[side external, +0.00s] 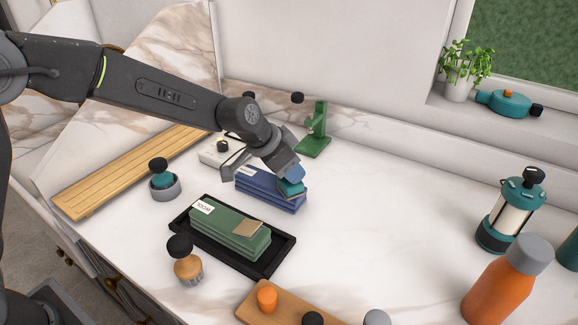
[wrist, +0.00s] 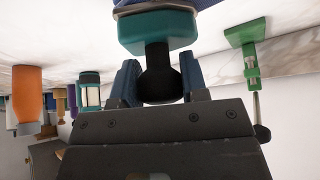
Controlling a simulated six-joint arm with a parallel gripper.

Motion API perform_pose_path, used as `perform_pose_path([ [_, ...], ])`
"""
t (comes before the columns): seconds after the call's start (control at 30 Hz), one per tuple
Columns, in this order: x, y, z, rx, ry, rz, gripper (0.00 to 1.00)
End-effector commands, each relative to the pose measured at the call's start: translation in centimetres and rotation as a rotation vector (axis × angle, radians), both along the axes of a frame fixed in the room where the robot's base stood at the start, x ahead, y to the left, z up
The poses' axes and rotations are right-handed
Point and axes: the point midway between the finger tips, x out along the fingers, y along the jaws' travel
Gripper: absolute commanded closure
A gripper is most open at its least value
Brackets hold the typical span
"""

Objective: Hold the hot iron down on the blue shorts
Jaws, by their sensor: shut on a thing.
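The blue shorts (side external: 258,184) lie folded in a flat stack on the marble counter in the side view. The iron (side external: 291,187) is a small teal block with a grey sole and a black knob. It rests on the right end of the blue stack and appears to touch it. My gripper (side external: 287,172) comes down from the upper left, shut on the iron. In the wrist view, the blue fingers of my gripper (wrist: 157,82) are on either side of the black knob of the iron (wrist: 155,32), with blue cloth (wrist: 207,4) against its sole.
A black tray (side external: 181,225) with folded green cloth (side external: 228,232) is in front. A similar teal piece (side external: 160,166) sits in a grey ring at left. A green stand (side external: 315,140) is behind the shorts. A wooden brush (side external: 188,266) stands in front; the counter right of the shorts is clear.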

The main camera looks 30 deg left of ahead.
Motion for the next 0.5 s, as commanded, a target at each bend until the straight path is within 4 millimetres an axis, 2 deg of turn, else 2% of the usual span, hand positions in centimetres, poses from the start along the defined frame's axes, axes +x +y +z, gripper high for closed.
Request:
perform_pose_path([
  [0.07,-0.2,0.1,-0.1,0.004,0.01,-0.003,0.94],
  [0.5,0.0,0.0,3.6,0.0,-0.001,-0.001,0.94],
])
